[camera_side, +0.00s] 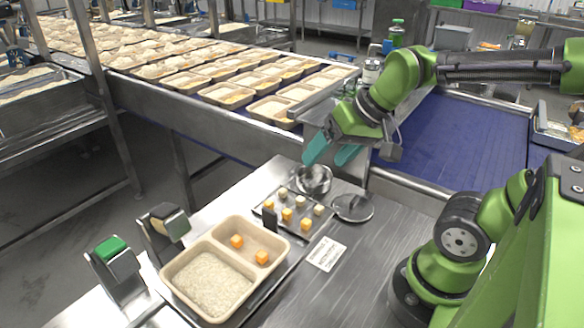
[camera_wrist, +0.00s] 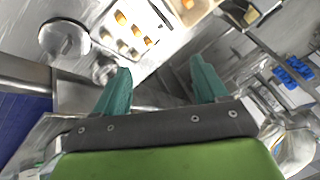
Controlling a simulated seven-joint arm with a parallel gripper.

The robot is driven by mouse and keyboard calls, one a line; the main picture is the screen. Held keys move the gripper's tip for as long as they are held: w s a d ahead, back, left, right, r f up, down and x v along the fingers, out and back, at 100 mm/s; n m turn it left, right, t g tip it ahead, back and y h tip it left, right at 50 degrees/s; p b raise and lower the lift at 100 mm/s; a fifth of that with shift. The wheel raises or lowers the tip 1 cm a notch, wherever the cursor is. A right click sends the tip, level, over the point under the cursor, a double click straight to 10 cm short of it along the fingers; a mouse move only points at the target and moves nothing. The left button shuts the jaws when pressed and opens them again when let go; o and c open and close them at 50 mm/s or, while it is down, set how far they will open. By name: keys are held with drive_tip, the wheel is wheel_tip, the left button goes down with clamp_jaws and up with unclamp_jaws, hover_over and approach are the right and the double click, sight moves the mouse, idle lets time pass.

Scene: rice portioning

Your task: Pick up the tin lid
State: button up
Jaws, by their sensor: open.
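The tin lid (camera_side: 352,207) is a round metal disc with a small knob, lying flat on the steel table to the right of the tin. It also shows in the wrist view (camera_wrist: 64,40) at the upper left. The open metal tin (camera_side: 314,180) stands at the table's back edge, partly under my gripper. My gripper (camera_side: 331,154) has teal fingers, spread apart and empty, above and behind the tin and lid. In the wrist view the fingers (camera_wrist: 160,80) have nothing between them, and the lid lies off to their left.
A two-part tray (camera_side: 212,312) holds rice and orange cubes. A label card (camera_side: 326,254) lies on the table in front. A blue conveyor (camera_side: 450,140) and a steel divider stand behind.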

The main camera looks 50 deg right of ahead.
drive_tip(key=w+d+f+m+g+h, duration=0.1)
drive_tip(key=w+d+f+m+g, duration=0.15)
drive_tip(key=d+m, duration=0.65)
drive_tip(key=m+g, duration=0.4)
drive_tip(key=m, duration=1.7)
hover_over(355, 199)
drive_tip(key=f, duration=0.1)
wheel_tip(355, 199, down, 11)
drive_tip(key=shift+a+f, duration=0.1)
drive_tip(key=shift+f, duration=2.95)
drive_tip(key=c, duration=1.2)
